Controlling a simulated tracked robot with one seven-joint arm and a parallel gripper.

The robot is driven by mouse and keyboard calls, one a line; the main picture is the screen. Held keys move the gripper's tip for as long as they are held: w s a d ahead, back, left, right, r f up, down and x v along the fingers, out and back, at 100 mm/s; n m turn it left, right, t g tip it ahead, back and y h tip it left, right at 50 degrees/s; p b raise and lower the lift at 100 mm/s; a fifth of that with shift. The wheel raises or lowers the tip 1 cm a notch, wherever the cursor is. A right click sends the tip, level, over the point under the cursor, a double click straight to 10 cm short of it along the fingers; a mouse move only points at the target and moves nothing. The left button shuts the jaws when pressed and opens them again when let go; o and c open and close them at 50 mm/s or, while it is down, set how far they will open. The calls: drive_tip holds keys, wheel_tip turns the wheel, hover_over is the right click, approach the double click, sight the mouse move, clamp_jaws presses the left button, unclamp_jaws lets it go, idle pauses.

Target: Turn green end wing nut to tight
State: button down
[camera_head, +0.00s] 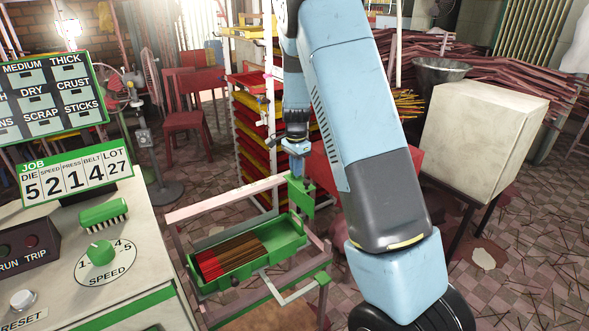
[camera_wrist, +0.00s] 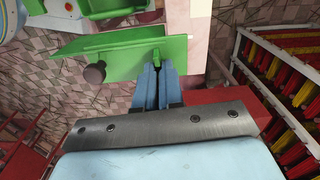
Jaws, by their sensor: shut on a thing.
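My gripper (camera_wrist: 157,72) is in the middle of the wrist view. Its two blue fingers are closed together at the face of a green end plate (camera_wrist: 122,58). A dark round knob (camera_wrist: 95,73) sits on the plate to the left, apart from the fingers. In the head view my gripper (camera_head: 296,172) points down at the green end plate (camera_head: 301,198), at the back right corner of a pale wooden frame.
A green tray (camera_head: 213,284) of red-tipped incense sticks (camera_head: 232,257) lies in the frame (camera_head: 193,208). A rack of red and yellow trays (camera_head: 254,150) stands behind. A control desk (camera_head: 110,240) is at left, a white box (camera_head: 480,125) at right.

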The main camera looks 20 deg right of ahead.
drive_tip(key=shift+s, duration=0.1)
idle(0.3)
drive_tip(key=c, duration=1.3)
unclamp_jaws()
drive_tip(key=shift+o, duration=0.2)
wheel_tip(320, 180, up, 14)
drive_tip(key=shift+f, duration=0.15)
